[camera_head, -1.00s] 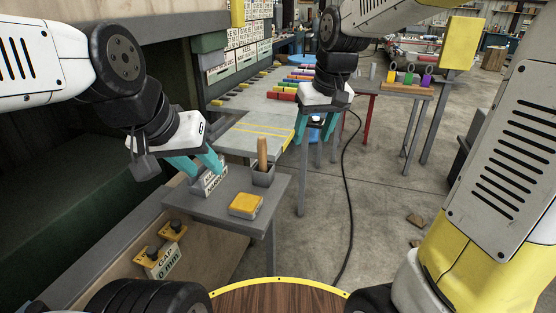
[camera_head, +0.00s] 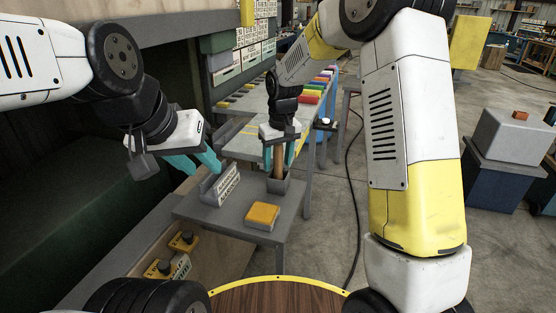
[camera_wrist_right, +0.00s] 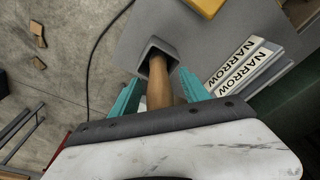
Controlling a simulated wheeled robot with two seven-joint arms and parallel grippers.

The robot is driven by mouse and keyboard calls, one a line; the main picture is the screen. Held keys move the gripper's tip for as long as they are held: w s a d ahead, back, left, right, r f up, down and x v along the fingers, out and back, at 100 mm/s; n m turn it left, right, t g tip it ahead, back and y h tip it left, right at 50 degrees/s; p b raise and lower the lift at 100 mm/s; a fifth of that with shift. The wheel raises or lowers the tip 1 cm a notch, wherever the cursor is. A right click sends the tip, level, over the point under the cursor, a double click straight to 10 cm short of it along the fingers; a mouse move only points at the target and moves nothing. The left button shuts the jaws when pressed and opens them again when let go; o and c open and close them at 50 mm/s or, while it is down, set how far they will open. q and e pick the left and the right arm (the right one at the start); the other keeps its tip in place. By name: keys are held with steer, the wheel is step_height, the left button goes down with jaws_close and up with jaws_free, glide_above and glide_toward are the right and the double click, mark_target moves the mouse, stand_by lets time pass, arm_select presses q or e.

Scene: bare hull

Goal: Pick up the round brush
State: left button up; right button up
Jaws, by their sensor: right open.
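The round brush (camera_head: 278,163) stands upright in a dark square holder (camera_head: 277,184) on the small grey table (camera_head: 215,217), with its wooden handle up. The handle also shows in the right wrist view (camera_wrist_right: 158,84); its lower end is hidden inside the holder. My right gripper (camera_head: 279,160) is open above the holder, with one teal finger on each side of the handle. In the right wrist view the fingers (camera_wrist_right: 158,95) stand apart from the handle. My left gripper (camera_head: 196,165) is open and empty, left of the holder and above the table's back left.
A yellow-topped block (camera_head: 262,214) lies at the table's front. Signs reading NARROW (camera_wrist_right: 245,65) stand beside the holder. A long bench (camera_head: 245,140) with colored blocks is behind. A black cable (camera_head: 347,215) runs along the floor to the right.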

steer(key=shift+w+f, duration=0.1)
steer(key=shift+f, duration=0.55)
jaws_close()
